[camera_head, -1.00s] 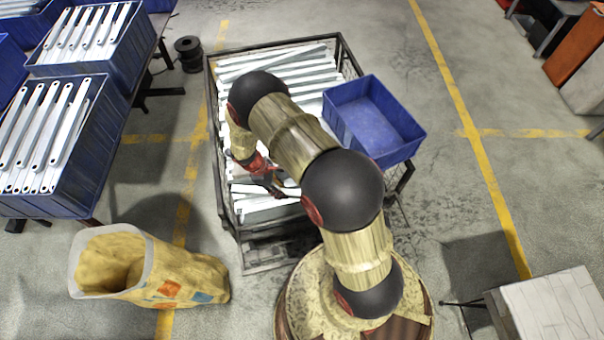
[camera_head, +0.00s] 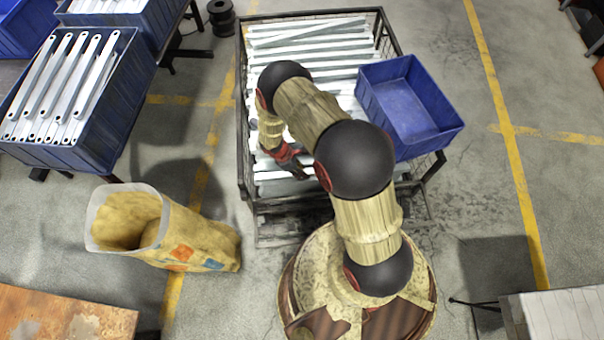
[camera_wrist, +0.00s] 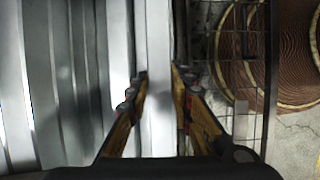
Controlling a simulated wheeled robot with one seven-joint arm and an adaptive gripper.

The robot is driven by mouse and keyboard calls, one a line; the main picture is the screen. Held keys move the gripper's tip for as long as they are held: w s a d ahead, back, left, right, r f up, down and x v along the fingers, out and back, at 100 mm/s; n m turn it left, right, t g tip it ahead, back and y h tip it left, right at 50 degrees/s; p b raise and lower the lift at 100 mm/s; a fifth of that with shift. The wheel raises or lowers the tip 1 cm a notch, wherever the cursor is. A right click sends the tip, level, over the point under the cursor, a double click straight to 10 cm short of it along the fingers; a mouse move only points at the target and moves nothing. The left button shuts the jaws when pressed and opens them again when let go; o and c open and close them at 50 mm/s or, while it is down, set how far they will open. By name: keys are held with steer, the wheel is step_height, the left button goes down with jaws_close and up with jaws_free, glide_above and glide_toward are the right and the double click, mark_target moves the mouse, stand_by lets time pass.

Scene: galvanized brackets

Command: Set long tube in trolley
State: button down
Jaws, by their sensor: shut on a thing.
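The trolley (camera_head: 246,150) is a dark wire-mesh cart in front of my base, with many long galvanized tubes (camera_head: 315,47) lying across it. My gripper (camera_head: 303,168) is low inside the trolley, near its front side. In the wrist view my gripper (camera_wrist: 158,78) is shut on a long light-grey tube (camera_wrist: 158,120), with one finger on each side of it. That tube runs alongside the other tubes (camera_wrist: 62,80), next to the trolley's mesh wall (camera_wrist: 225,70). In the head view my arm hides much of the held tube; I cannot tell whether it rests on those below.
An empty blue bin (camera_head: 408,108) sits at the trolley's right side. Blue crates of brackets (camera_head: 118,140) stand on a table at left. A yellow sack (camera_head: 205,237) lies on the floor front left. A black spool (camera_head: 222,18) stands behind. Floor right of the trolley is clear.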

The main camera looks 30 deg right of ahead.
steer(key=shift+f, duration=0.8)
steer(key=c, duration=1.8)
jaws_free()
steer(key=shift+f, duration=0.1)
steer(key=shift+c, duration=0.2)
